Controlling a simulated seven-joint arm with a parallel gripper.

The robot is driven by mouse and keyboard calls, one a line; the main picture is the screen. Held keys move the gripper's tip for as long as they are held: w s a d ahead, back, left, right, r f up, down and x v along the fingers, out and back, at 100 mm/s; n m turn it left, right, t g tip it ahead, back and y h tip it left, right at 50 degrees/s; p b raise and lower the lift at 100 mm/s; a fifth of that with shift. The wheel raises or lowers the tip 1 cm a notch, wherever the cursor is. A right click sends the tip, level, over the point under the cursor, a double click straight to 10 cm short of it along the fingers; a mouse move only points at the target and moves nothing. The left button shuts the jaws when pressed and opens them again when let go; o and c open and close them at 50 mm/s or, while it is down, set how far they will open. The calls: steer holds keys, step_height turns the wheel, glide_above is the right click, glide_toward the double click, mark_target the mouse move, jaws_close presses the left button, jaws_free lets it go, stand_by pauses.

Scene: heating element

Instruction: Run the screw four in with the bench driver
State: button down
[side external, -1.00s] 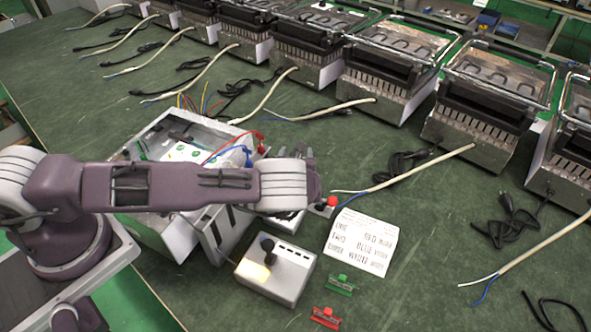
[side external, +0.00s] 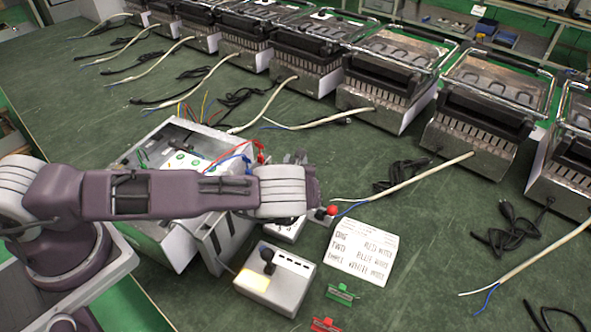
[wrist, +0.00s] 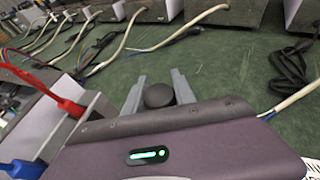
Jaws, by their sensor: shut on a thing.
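In the wrist view my gripper (wrist: 159,80) has its two grey fingers on either side of a dark, round-topped thing (wrist: 158,96), and is shut on it. It may be the bench driver's handle; its lower part is hidden behind my wrist. In the side view my wrist covers the fingers and what they hold. The open metal case (side external: 176,247) stands left of and partly under my arm. Inside is a white panel (side external: 183,160) with green marks. Screw four cannot be made out in either view.
A grey box with a black knob (side external: 267,255) stands in front of my wrist. A printed sheet (side external: 362,245), green clip (side external: 341,293) and red clip (side external: 326,325) lie right of it. Red (wrist: 65,105) and blue (wrist: 22,168) connectors are at the case edge. Heaters with loose cables line the back.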

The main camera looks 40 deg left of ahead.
step_height(320, 180, up, 26)
steer(key=s+a+r+n+g+y, duration=0.1)
steer(key=s+a+n+g+y, duration=0.25)
steer(key=a, duration=0.95)
steer(key=s+a+n+g+y, duration=0.2)
steer(key=a+n+g, duration=0.3)
steer(key=a, duration=0.8)
steer(key=s+a+n+g, duration=0.7)
steer(key=s+a+g, duration=0.1)
steer(key=s+a, duration=0.55)
steer(key=shift+h, duration=0.45)
steer(key=shift+d+f, duration=0.15)
steer(key=shift+f, duration=1.25)
steer(key=shift+d+f, duration=0.15)
steer(key=shift+f, duration=1.25)
steer(key=shift+t, duration=0.35)
steer(key=shift+f, duration=2.6)
